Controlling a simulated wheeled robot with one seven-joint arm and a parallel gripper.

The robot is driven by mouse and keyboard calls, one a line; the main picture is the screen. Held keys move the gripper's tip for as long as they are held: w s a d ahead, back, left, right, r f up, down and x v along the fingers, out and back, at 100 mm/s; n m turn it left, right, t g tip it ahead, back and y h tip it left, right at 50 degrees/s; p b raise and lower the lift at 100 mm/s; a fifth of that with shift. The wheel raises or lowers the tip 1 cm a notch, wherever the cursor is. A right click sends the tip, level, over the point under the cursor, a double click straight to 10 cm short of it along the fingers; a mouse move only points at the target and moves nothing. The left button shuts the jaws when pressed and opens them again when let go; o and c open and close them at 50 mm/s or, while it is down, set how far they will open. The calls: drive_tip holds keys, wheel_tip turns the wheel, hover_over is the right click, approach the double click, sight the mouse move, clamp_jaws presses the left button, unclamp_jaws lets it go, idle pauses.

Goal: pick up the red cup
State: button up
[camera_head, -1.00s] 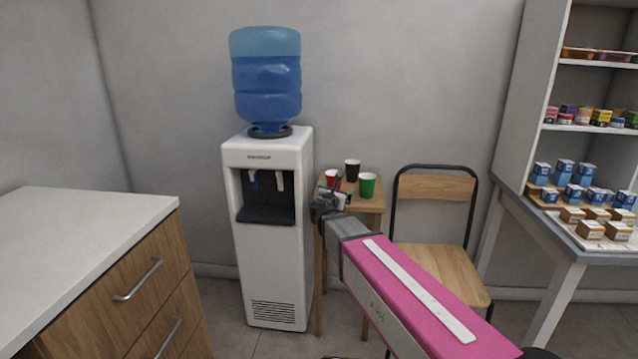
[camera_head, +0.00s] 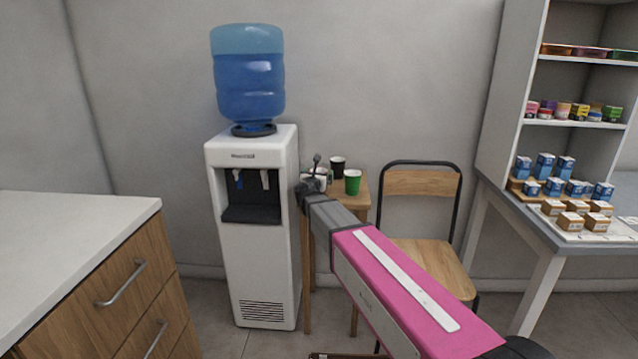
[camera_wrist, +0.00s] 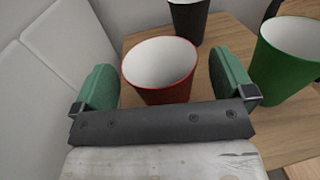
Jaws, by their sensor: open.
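The red cup (camera_wrist: 160,72), white inside, stands upright on the small wooden table (camera_head: 361,190). In the wrist view it is between the two green fingers of my gripper (camera_wrist: 162,88), with the fingers apart on its left and right sides. My gripper is open, and a small gap shows at each side of the cup. The dark gripper bar hides the cup's lower near part. In the head view my gripper (camera_head: 314,178) is over the table's left part and the red cup is hidden behind it.
A green cup (camera_wrist: 288,62) stands close to the right finger. A black cup (camera_wrist: 188,20) stands behind the red one. The white water dispenser (camera_head: 255,270) is just left of the table. A chair (camera_head: 428,260) stands to the right.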

drive_tip(key=shift+w+d, duration=0.15)
drive_tip(key=shift+w, duration=0.85)
drive_tip(key=c, duration=1)
drive_tip(key=shift+o, duration=0.2)
wheel_tip(320, 180, up, 10)
